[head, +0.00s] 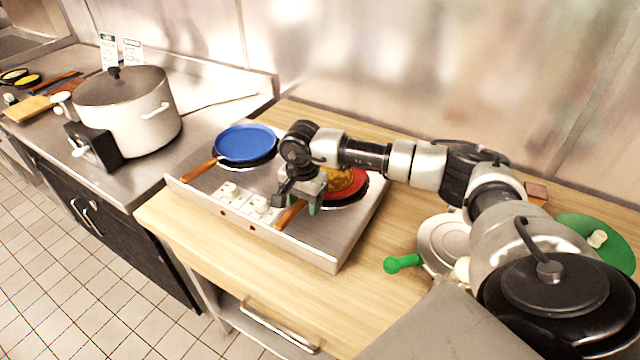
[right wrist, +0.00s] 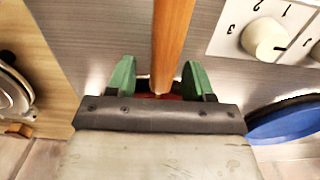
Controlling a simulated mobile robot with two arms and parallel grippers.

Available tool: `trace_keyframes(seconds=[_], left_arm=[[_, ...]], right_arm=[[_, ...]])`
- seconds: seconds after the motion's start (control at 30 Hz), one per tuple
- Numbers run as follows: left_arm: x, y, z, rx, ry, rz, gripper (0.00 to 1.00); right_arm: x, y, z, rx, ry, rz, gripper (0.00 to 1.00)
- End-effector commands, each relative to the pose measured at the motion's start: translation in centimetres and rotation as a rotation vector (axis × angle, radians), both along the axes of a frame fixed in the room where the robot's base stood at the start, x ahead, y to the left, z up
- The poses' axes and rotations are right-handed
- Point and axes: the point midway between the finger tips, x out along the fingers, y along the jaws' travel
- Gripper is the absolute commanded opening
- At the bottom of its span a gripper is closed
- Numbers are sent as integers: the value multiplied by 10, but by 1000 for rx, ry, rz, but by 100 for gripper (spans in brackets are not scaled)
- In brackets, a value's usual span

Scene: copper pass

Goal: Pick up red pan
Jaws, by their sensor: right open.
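The red pan (head: 358,186) sits on the right burner of the steel hob, with something yellow-brown in it. Its wooden handle (head: 291,214) points toward the front of the hob. My right gripper (head: 309,202) is over the handle and hides part of the pan. In the right wrist view the wooden handle (right wrist: 172,40) passes between the open green fingers of my right gripper (right wrist: 159,80), with a gap on each side. Only a sliver of red shows behind the fingers there. My left gripper is not in view.
A blue pan (head: 246,142) with a wooden handle stands on the left burner. White knobs (head: 229,190) line the hob's front. A large pot (head: 125,110) stands on the left counter. Wooden counter (head: 220,245) in front is clear.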

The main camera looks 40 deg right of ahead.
Motion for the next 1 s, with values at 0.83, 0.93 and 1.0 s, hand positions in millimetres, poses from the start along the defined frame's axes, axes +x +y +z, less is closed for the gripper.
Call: trace_keyframes(seconds=[0.83,0.93,1.0], left_arm=[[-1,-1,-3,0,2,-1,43],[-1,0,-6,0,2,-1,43],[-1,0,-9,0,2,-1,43]], right_arm=[[1,0,5,0,-5,-1,0],[1,-1,10,0,-7,-1,0],[1,-1,16,0,-7,-1,0]])
